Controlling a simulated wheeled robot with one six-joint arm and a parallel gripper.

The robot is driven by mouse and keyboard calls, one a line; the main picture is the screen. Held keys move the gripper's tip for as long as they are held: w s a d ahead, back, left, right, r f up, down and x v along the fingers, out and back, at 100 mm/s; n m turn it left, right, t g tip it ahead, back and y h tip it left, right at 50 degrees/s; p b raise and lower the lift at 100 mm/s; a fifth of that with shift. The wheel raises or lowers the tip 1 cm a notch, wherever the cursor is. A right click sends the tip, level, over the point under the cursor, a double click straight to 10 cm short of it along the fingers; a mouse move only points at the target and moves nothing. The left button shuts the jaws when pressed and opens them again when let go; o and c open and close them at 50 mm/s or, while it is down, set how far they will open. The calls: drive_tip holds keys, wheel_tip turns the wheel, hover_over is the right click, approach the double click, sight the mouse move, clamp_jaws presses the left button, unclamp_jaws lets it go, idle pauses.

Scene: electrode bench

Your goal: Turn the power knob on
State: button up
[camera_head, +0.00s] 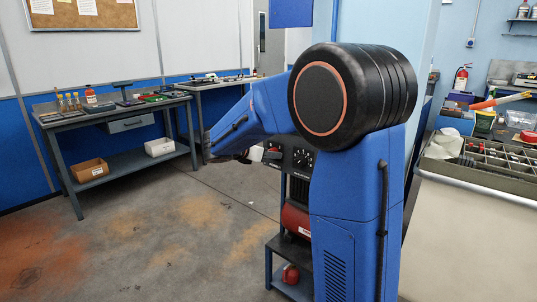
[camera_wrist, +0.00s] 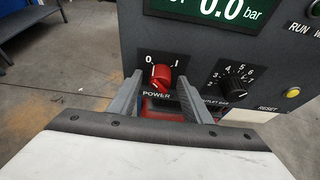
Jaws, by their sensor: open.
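The red power knob (camera_wrist: 161,75) sits on a dark panel (camera_wrist: 195,50) in the wrist view, above the word POWER. The mark 0 is at its upper left and 1 at its upper right. I cannot tell clearly which mark it points to. My gripper (camera_wrist: 159,80) is open, with one grey finger on each side of the knob. I cannot tell whether either finger touches it. In the head view, my arm hides much of the panel (camera_head: 297,171), and my gripper (camera_head: 257,153) shows only in part beside it.
A black numbered knob (camera_wrist: 235,82) is right of the power knob, with a yellow reset button (camera_wrist: 292,93) further right. A display (camera_wrist: 225,8) reads 0.0 bar. A red tank (camera_head: 295,220) is below the panel. A workbench (camera_head: 125,112) stands left; the floor between is clear.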

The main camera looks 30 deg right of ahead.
drive_tip(key=shift+c, duration=0.4)
drive_tip(key=c, duration=1)
drive_tip(key=shift+s+d+f+m+t+h, duration=0.15)
drive_tip(key=shift+m+t, duration=1.1)
drive_tip(key=shift+m, duration=1)
drive_tip(key=shift+s+a+f+m+t+h, duration=0.1)
drive_tip(key=shift+m+t, duration=1.1)
drive_tip(key=shift+m, duration=1)
drive_tip(key=shift+s+d+f+m+t+h, duration=0.15)
drive_tip(key=shift+m+t, duration=1.1)
drive_tip(key=shift+m, duration=1)
